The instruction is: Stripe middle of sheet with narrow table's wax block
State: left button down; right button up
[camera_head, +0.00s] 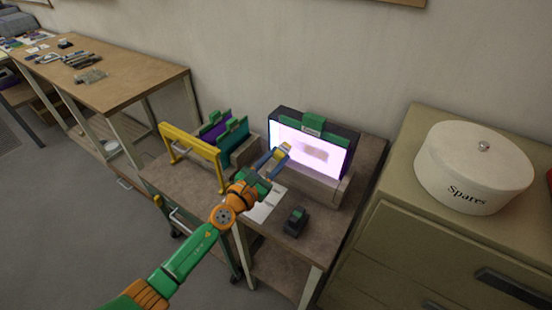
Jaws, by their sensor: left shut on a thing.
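The sheet (336,163) stands upright and glows white-pink on the narrow table (310,245). A faint tan smudge or band shows at its middle, right of my gripper. My left gripper (277,156) comes in from the lower left and is shut on a small block, likely the wax block (284,148), which looks yellowish. The block is in front of the sheet's left part; I cannot tell if it touches. The fingers hide part of the block. My right gripper is not in view.
A green clip (313,122) sits on the sheet's top edge. Purple and teal panels (233,140) stand in a rack behind a yellow handle frame (190,150). A dark device (295,221) and paper (266,205) lie in front. A white "Spares" tin (470,170) stands right.

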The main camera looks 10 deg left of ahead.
pick_arm(q)
jog(key=shift+b+x, duration=0.3)
jog(key=shift+x, duration=0.6)
jog(key=shift+s+d+r, duration=0.1)
jog(key=shift+s+d, duration=0.05)
jog(key=shift+d, duration=0.15)
jog(key=d+p, duration=0.1)
jog(key=s+d, duration=0.1)
jog(key=shift+d+p, duration=0.4)
jog(key=shift+s+d, duration=0.1)
jog(key=shift+d, duration=0.1)
jog(key=shift+w+a+b, duration=0.2)
jog(key=shift+a+b, duration=0.2)
jog(key=shift+w+a+f+b, duration=0.1)
jog(key=shift+w+a+b, duration=0.15)
jog(key=shift+a, duration=0.25)
jog(key=shift+w+a+f+b, duration=0.1)
jog(key=shift+w+a+b, duration=0.1)
jog(key=shift+a, duration=0.3)
jog(key=shift+w+a+r, duration=0.1)
jog(key=shift+a, duration=0.4)
jog(key=shift+r, duration=0.1)
